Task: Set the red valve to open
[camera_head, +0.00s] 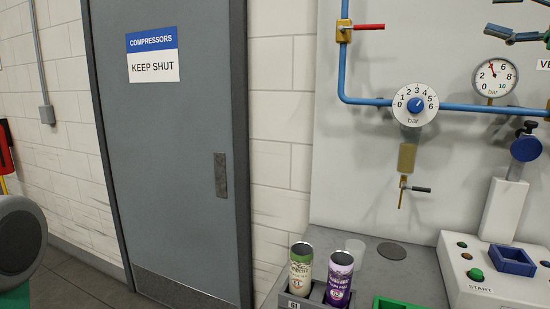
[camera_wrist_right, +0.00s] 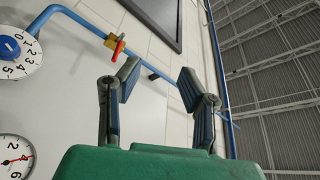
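The red valve handle (camera_head: 370,27) sticks out horizontally to the right from a brass valve body (camera_head: 344,31). It lies across the vertical run of the blue pipe (camera_head: 343,72). In the right wrist view the red handle (camera_wrist_right: 118,47) shows beyond and left of the fingers, apart from them. My right gripper (camera_wrist_right: 160,66) is open and empty, its two fingers spread. In the head view only parts of its fingers (camera_head: 494,16) show at the top right edge, well right of the handle. My left gripper is not in view.
A dial with a blue knob (camera_head: 415,104) and a pressure gauge (camera_head: 495,78) are on the panel right of the valve. Below hang a brass tap (camera_head: 404,186) and a counter with two cans (camera_head: 340,277). The panel between handle and right gripper looks clear.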

